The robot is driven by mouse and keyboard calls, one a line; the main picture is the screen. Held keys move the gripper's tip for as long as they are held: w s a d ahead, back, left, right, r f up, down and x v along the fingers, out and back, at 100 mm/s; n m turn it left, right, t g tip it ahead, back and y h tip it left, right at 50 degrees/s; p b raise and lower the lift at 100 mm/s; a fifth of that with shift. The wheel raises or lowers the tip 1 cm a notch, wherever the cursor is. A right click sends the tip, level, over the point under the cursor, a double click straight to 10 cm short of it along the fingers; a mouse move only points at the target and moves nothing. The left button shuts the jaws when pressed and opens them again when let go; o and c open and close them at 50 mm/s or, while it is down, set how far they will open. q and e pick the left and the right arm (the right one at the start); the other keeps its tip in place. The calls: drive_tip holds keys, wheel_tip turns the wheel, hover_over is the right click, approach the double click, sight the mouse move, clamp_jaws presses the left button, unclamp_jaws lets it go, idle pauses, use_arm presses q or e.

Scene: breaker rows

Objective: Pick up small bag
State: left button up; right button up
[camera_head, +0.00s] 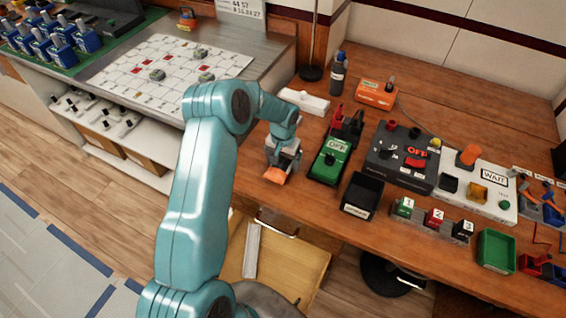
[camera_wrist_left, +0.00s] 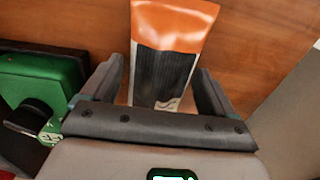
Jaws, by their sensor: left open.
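The small bag is a flat orange pouch with a dark striped middle (camera_wrist_left: 172,55). In the wrist view it lies between my left gripper's two fingers, with its orange end reaching past the fingertips. In the head view only an orange part of the bag (camera_head: 275,175) shows below the gripper, near the table's front edge; the rest is hidden. My left gripper (camera_head: 284,165) is pointed down over the bag. Its fingers (camera_wrist_left: 158,84) stand apart on both sides, with a gap visible. My right gripper is in neither view.
A green device marked OFF (camera_head: 330,160) stands just right of the gripper, also seen in the wrist view (camera_wrist_left: 40,85). A black bin (camera_head: 362,196) is further right. A white box (camera_head: 305,102) lies behind. An open drawer (camera_head: 290,262) is below the table edge.

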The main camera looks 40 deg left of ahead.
use_arm(q)
drive_tip(key=c, duration=1.1)
